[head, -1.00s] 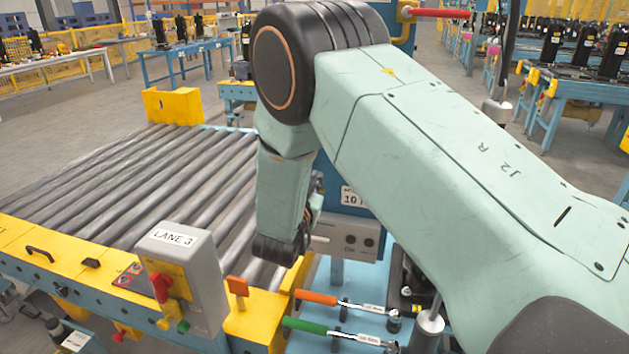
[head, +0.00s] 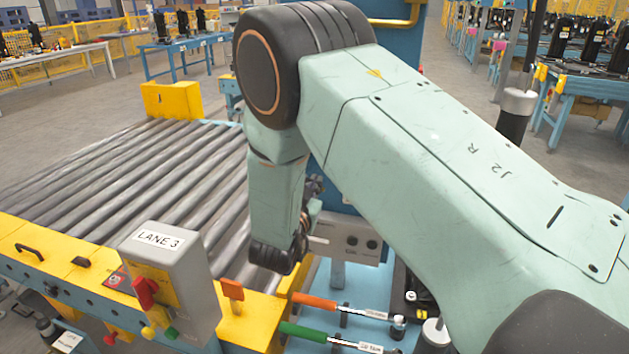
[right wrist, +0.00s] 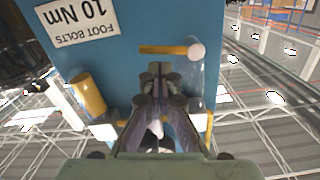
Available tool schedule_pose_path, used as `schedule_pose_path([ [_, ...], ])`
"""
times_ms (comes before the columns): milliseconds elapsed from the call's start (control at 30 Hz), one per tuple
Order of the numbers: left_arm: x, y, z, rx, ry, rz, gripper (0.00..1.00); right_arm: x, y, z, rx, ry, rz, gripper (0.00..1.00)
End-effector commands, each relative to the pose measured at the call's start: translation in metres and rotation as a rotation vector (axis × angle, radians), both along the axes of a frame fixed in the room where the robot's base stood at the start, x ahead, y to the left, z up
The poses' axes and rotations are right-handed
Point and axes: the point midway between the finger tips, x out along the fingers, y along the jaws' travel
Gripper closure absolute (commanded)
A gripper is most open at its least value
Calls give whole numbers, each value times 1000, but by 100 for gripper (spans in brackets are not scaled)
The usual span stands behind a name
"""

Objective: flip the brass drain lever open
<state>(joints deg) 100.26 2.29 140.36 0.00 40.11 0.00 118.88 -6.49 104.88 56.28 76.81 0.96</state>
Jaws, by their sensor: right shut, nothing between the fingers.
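In the right wrist view, a short brass-coloured bar (right wrist: 163,50) with a pale round end lies across a blue panel (right wrist: 135,28); it looks like the drain lever. A thicker brass-coloured cylinder (right wrist: 88,93) sits to its left. My right gripper (right wrist: 157,70) is shut and empty. Its fingertips appear just below the bar in the picture; I cannot tell whether they touch it. In the head view my right gripper (head: 313,188) is mostly hidden behind my own arm, and the lever cannot be made out. My left gripper is out of view.
A roller conveyor (head: 130,190) fills the left, with a grey LANE 3 control box (head: 160,245) at its near corner. Orange (head: 315,300) and green (head: 303,331) handled tools lie at the bottom. A FOOT BOLTS 10 Nm label (right wrist: 75,22) is on the blue panel.

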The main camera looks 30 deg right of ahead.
Motion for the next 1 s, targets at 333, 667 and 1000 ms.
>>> schedule_pose_path([
  [333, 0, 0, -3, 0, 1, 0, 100, -4, 1, -5, 0, 0, -3, 100],
  [667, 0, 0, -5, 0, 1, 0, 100, -4, -4, -6, 27, -32, -3, 100],
  [1000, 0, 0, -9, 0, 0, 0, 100, -3, -13, -8, 84, -99, -4, 100],
])
